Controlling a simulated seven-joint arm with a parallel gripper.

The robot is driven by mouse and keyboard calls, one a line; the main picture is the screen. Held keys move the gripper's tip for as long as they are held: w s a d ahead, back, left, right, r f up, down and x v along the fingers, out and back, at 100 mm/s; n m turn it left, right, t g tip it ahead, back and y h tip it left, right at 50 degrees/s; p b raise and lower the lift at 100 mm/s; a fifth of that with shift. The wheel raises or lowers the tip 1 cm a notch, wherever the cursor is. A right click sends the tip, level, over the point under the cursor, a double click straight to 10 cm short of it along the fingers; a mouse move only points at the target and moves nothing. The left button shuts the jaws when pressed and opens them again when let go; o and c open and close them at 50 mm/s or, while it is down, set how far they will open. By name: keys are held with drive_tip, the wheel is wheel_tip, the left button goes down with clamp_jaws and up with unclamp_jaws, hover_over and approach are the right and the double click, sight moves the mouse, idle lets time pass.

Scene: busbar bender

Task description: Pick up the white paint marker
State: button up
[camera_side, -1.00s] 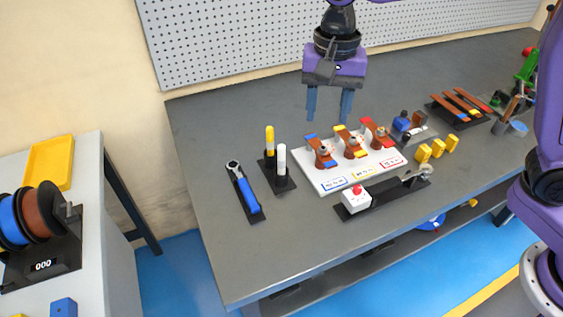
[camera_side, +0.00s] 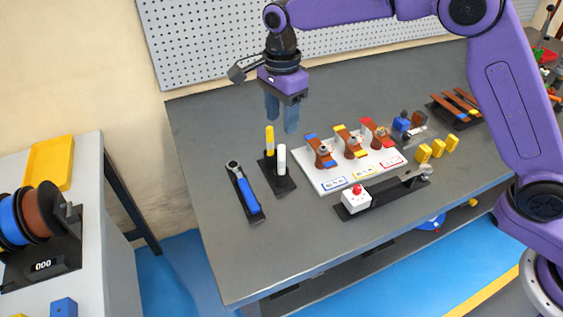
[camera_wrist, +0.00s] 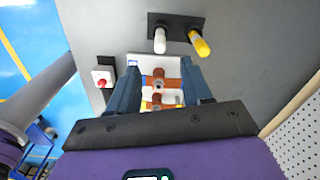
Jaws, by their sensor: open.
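The white paint marker (camera_side: 281,159) stands upright in a black holder (camera_side: 284,187), beside a yellow marker (camera_side: 270,140). In the wrist view the white marker (camera_wrist: 160,40) is near the top centre, left of the yellow marker (camera_wrist: 200,43), on the black holder (camera_wrist: 177,20). My gripper (camera_side: 282,126) is open and empty, pointing down above and behind the markers in the side view. In the wrist view my gripper (camera_wrist: 162,85) has its fingers apart, with the markers beyond the fingertips. Nothing hides the white marker.
A blue-handled wrench (camera_side: 246,190) lies left of the holder. Right of it is a white board (camera_side: 327,180) with several busbar stands. A box with a red button (camera_side: 356,197) is in front of the board. The table front left is clear.

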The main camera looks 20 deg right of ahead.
sight(282, 156)
wheel_tip(282, 156, down, 12)
drive_tip(key=shift+r, duration=0.15)
clamp_jaws()
idle(0.5)
